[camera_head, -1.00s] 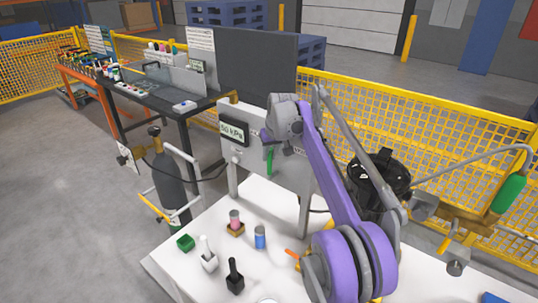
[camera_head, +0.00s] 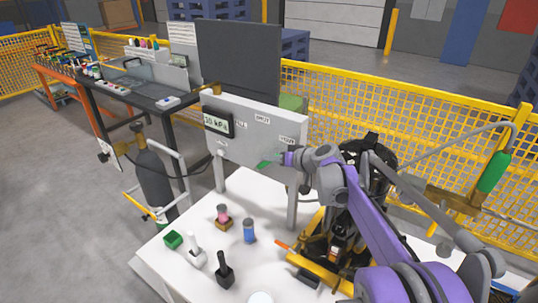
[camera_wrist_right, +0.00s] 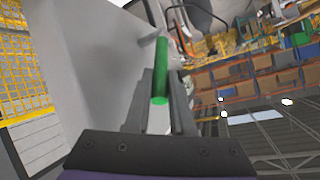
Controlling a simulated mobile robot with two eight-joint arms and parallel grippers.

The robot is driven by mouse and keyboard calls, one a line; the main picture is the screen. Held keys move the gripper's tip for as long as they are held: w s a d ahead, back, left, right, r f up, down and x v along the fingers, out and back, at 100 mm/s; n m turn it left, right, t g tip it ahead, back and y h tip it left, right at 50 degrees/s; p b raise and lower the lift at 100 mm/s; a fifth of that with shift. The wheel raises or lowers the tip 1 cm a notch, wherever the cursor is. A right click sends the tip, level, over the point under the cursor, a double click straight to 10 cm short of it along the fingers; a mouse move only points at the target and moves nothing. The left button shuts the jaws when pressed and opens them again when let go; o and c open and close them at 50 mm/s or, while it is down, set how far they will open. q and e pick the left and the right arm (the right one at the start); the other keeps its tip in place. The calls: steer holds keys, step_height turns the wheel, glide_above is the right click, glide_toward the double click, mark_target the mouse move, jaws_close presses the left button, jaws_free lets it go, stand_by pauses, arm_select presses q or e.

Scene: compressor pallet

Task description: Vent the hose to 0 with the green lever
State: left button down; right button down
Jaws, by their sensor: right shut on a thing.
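The green lever (camera_head: 264,165) is on the front of the light grey panel (camera_head: 235,150), below its SHUT and VENT labels. My right gripper (camera_head: 284,159) is at the lever from the right. In the right wrist view the green lever handle (camera_wrist_right: 161,78) stands between the two fingers (camera_wrist_right: 158,100), which are shut on it. The gauge display (camera_head: 217,125) on the panel's left shows a reading in kPa; its first digit is hard to read. A black hose (camera_head: 190,175) runs from the panel to the grey cylinder (camera_head: 165,185). My left gripper is out of view.
The white table (camera_head: 185,270) holds a green block (camera_head: 173,240), a white-handled tool (camera_head: 196,250), a black-handled tool (camera_head: 224,270) and a blue can (camera_head: 249,231). A black compressor (camera_head: 368,160) stands behind my right arm. Yellow mesh fencing (camera_head: 440,135) lies beyond.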

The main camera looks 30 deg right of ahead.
steer(key=shift+s+d+f+t, duration=0.15)
steer(key=shift+s+f+t, duration=0.25)
steer(key=shift+t, duration=0.2)
steer(key=c, duration=0.8)
jaws_free()
steer(key=shift+o, duration=0.2)
steer(key=v, duration=0.7)
steer(key=shift+s, duration=0.2)
steer(key=shift+d, duration=0.1)
